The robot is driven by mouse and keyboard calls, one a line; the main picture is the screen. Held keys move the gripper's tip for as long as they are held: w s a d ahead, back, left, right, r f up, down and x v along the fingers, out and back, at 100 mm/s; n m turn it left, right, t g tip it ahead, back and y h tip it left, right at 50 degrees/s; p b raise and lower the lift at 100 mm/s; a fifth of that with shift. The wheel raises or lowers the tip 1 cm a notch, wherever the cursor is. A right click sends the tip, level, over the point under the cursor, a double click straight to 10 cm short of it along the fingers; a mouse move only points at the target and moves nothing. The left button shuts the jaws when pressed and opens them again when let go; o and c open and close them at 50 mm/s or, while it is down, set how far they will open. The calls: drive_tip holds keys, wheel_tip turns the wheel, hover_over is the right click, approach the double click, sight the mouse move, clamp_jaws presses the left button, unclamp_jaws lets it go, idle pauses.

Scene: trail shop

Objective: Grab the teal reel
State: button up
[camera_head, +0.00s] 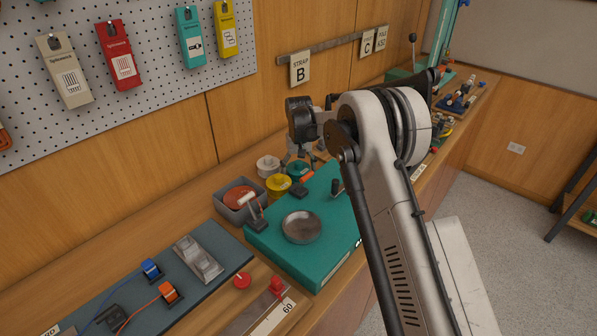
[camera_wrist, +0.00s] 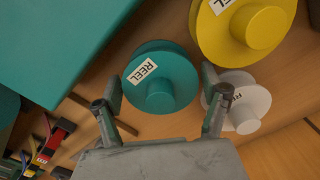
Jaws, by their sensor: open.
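The teal reel (camera_wrist: 167,72) stands on the wooden counter in the middle of the wrist view, with a white REEL label and a round hub facing me. My gripper (camera_wrist: 160,84) is open, with one finger to each side of the reel in the picture. I cannot tell whether either finger touches it.
A yellow reel (camera_wrist: 240,28) and a white reel (camera_wrist: 246,102) are close on the right finger's side. A large teal case (camera_head: 297,227) bearing a round metal dish (camera_head: 302,227) lies nearby. A grey bin (camera_head: 236,211) sits left. Wooden wall (camera_head: 175,140) rises behind.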

drive_tip(key=shift+c, duration=0.4)
drive_tip(key=c, duration=0.9)
drive_tip(key=shift+r, duration=0.15)
